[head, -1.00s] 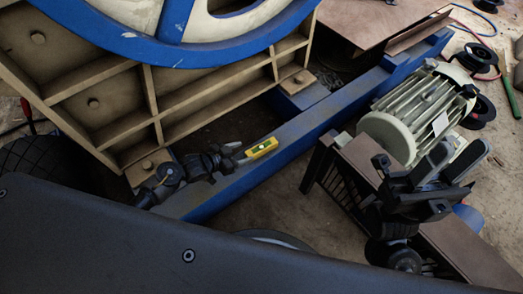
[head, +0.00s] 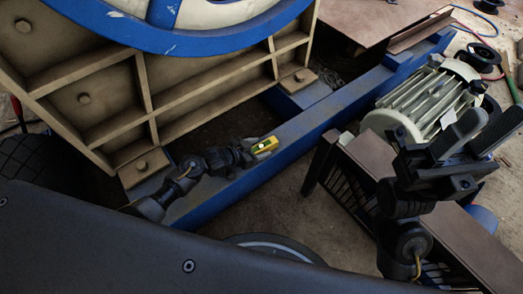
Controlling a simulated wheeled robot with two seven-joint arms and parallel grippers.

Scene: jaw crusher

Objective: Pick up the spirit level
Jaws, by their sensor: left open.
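The spirit level (head: 264,145) is a small yellow bar with a green vial. It lies on the blue steel beam (head: 318,122) of the crusher frame, near the middle of the head view. My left gripper (head: 258,148) is right at the level, its open fingers reaching along or around it; the exact contact is too small to tell. My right gripper (head: 478,137) is at the right, well away from the level, with its two fingers spread apart and nothing between them.
The ribbed beige crusher body with a blue-rimmed wheel (head: 190,28) stands just behind the beam. A finned motor (head: 425,103) and a dark slatted guard (head: 335,175) are at the right, beside my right arm. Bare floor (head: 268,200) shows in front of the beam.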

